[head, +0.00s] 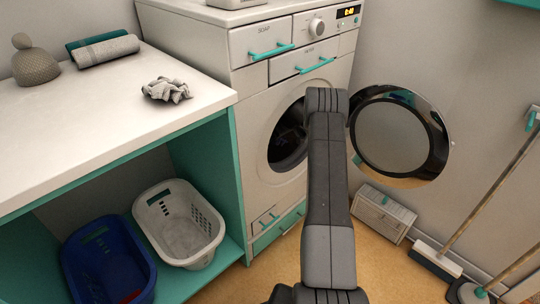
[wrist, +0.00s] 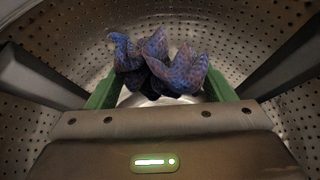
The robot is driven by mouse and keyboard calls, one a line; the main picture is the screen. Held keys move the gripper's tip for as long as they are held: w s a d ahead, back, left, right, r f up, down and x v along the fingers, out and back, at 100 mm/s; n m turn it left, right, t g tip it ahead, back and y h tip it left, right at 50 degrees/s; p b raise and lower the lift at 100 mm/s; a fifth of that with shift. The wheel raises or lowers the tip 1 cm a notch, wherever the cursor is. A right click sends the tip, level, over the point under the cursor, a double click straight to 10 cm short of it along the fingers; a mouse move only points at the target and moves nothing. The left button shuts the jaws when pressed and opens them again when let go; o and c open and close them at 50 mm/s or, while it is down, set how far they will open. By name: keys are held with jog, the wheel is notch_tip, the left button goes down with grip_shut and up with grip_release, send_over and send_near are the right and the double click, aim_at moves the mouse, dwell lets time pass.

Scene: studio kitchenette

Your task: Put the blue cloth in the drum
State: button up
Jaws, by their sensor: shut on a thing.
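The blue cloth (wrist: 165,70) is crumpled between the green-tipped fingers of my gripper (wrist: 160,88) in the wrist view. My gripper is shut on it. Around both, the perforated metal wall of the drum (wrist: 245,35) fills the wrist view, so the gripper and cloth are inside the drum. In the head view my arm reaches to the washing machine's round opening (head: 286,135), and the arm hides part of it. The gripper itself is hidden there. The machine's door (head: 400,138) stands open to the right.
A white basket (head: 180,222) and a blue basket (head: 108,262) stand below. A vented box (head: 384,213) and a broom (head: 436,262) stand at the right.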

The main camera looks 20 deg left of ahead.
jog(key=a, duration=0.1)
jog(key=w+a, duration=0.1)
jog(key=a, duration=0.1)
jog(key=shift+w+f, duration=0.1)
jog(key=shift+w, duration=0.05)
notch_tip(320, 180, down, 6)
jog(key=shift+a+r+b, duration=0.1)
jog(key=shift+r+b, duration=0.15)
jog(key=shift+b, duration=0.9)
notch_tip(320, 180, down, 6)
jog(key=shift+r+b, duration=0.15)
jog(key=shift+b, duration=0.7)
jog(key=shift+w+a+f, duration=0.1)
jog(key=shift+a+f, duration=0.05)
jog(key=shift+f, duration=0.05)
jog(key=shift+r, duration=0.15)
jog(key=o, duration=1)
